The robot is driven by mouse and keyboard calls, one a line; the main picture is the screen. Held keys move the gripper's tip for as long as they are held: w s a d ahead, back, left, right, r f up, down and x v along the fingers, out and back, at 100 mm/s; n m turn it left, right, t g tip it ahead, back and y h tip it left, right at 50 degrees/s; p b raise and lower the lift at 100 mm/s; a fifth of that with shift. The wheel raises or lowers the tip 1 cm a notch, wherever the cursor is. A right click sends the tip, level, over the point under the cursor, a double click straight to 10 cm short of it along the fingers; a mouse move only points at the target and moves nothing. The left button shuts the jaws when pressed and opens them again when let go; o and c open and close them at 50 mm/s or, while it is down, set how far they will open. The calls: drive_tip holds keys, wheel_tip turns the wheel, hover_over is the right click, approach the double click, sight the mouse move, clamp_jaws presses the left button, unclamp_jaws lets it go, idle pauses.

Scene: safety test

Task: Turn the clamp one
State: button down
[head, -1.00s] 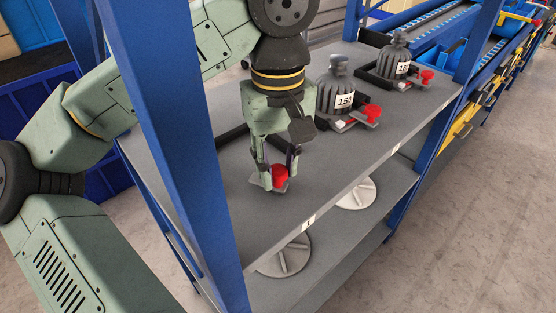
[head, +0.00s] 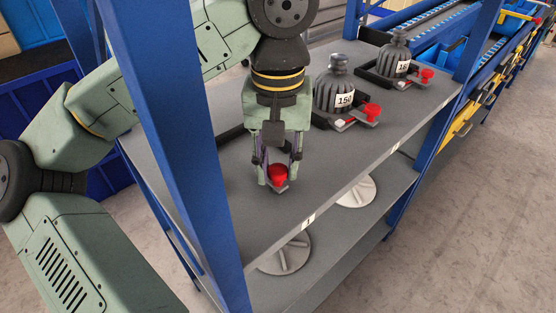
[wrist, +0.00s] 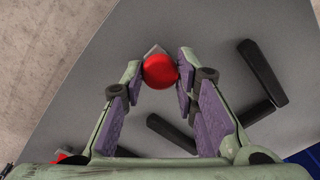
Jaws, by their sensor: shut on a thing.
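The red clamp knob (head: 278,174) at the near end of the grey shelf sits between the fingers of my gripper (head: 276,178). My gripper points down from above and is shut on it. In the wrist view the round red knob (wrist: 160,71) lies between the purple-padded fingertips (wrist: 160,76), with a small grey plate corner just beyond it. The lower part of the clamp is largely hidden by the fingers.
Two dark weights, the nearer (head: 337,90) marked 150 and the farther (head: 393,62), stand farther along the shelf (head: 240,215), each with another red-knobbed clamp (head: 371,111). Dark bars (wrist: 262,74) lie beside my gripper. A blue upright (head: 175,130) stands close to my arm.

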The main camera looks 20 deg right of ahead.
sight(277, 169)
drive_tip(key=c, duration=1.2)
unclamp_jaws()
drive_tip(key=shift+c, duration=0.2)
wheel_tip(277, 169, up, 8)
drive_tip(key=shift+f, duration=0.2)
